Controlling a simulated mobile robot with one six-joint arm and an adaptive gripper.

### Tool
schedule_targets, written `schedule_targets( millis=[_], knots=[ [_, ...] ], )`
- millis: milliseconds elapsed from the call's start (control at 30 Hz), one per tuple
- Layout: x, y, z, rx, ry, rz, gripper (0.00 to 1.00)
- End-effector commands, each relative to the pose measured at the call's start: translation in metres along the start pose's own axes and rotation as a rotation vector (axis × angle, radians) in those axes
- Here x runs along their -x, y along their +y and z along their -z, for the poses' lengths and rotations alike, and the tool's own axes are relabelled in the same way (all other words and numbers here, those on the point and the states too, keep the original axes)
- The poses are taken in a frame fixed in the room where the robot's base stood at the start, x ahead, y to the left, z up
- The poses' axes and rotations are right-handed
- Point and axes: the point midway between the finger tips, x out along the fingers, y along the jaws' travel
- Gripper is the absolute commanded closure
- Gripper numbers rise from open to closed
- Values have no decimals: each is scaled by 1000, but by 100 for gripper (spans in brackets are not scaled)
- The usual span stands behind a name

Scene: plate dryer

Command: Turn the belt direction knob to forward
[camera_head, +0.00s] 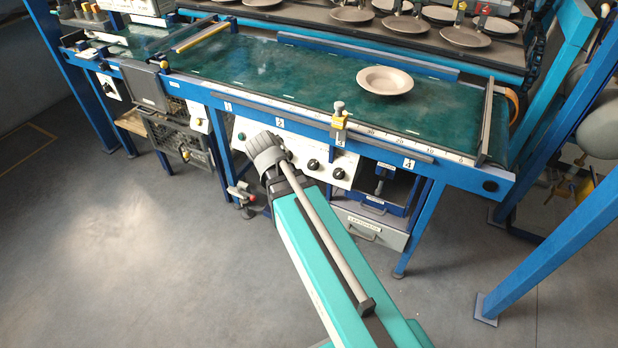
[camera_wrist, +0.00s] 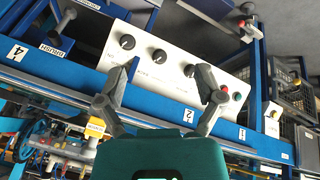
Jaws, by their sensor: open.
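A white control panel (camera_head: 350,160) is mounted under the front rail of the belt table. In the wrist view the panel (camera_wrist: 145,71) carries three black knobs in a row: one at the left (camera_wrist: 127,42), a middle one (camera_wrist: 160,56) and a right one (camera_wrist: 190,71). Their labels are too small to read, so I cannot tell which sets belt direction. My gripper (camera_wrist: 168,66) is open and empty, its fingers spread across the panel area and apart from the knobs. In the head view my arm covers part of the panel and the gripper is not clearly visible.
The green belt (camera_head: 290,70) carries a beige plate (camera_head: 384,80). A blue front rail (camera_wrist: 75,88) runs close to my fingers. A yellow-and-grey clamp (camera_head: 339,116) sits on the rail. Blue posts stand at the right.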

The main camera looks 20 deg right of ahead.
Motion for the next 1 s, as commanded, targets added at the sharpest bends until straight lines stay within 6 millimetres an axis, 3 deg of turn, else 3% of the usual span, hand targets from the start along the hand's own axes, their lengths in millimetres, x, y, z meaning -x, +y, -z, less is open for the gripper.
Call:
schedule_targets(
  millis=[33,300,1000],
  knots=[
    [-19,-5,1,-26,26,-18,14],
    [-64,-9,19,-170,172,-99,14],
    [-157,-34,63,-477,597,-173,14]
  ],
)
